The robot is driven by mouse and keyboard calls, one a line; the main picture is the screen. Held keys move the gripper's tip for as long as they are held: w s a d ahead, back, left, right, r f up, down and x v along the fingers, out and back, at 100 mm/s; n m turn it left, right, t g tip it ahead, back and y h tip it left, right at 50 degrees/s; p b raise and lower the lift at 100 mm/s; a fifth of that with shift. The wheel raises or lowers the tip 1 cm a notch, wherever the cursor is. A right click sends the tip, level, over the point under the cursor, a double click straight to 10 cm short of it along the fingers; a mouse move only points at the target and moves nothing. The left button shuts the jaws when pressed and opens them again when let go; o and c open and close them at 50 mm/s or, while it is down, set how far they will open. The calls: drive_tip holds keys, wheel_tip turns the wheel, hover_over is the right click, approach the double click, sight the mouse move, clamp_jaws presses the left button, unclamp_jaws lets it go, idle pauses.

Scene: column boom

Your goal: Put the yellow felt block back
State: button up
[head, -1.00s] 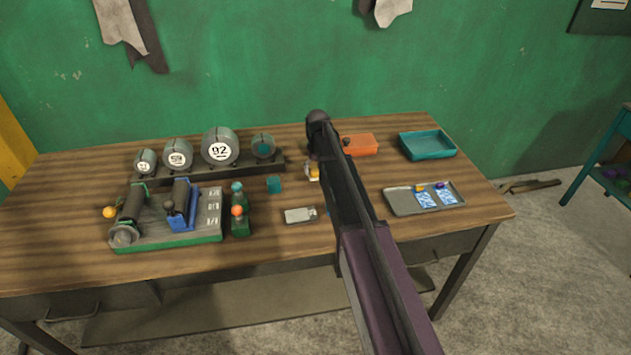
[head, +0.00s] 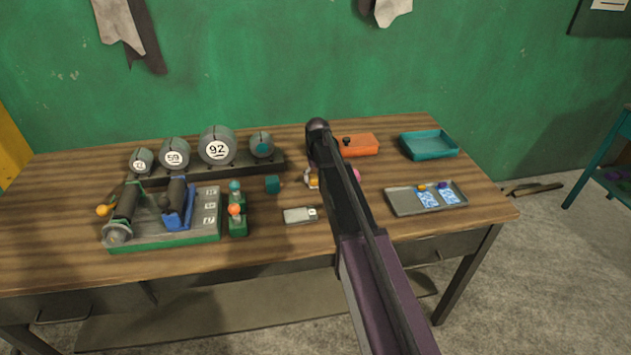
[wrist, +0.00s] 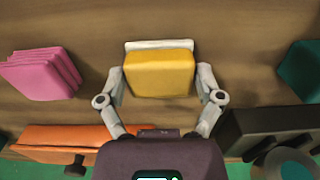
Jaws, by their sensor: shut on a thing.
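The yellow felt block (wrist: 160,75) is between the two fingers of my gripper (wrist: 160,88) in the wrist view, one finger on each side. A white piece (wrist: 158,44) shows along its far edge, partly behind or under it; I cannot tell whether they touch. In the head view a small part of the yellow block (head: 314,182) shows beside my arm, which hides most of the gripper. I cannot tell its height above the table. A pink stack (wrist: 42,73) lies to the left in the wrist view; a bit of it shows right of my arm in the head view (head: 356,175).
An orange box (head: 358,145) and an empty teal tray (head: 428,153) stand at the back. A grey tray (head: 402,207) holds small items at right. A teal block (head: 272,184), a grey-white box (head: 299,215) and a rack of round weights (head: 217,147) are left of my arm.

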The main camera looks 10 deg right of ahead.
drive_tip(key=shift+f, duration=0.2)
drive_tip(key=o, duration=0.7)
drive_tip(key=shift+o, duration=0.2)
drive_tip(key=shift+r, duration=0.25)
wheel_tip(320, 180, up, 12)
drive_tip(key=p, duration=1.2)
idle(0.4)
drive_tip(key=s, duration=2.9)
drive_tip(key=shift+a, duration=0.25)
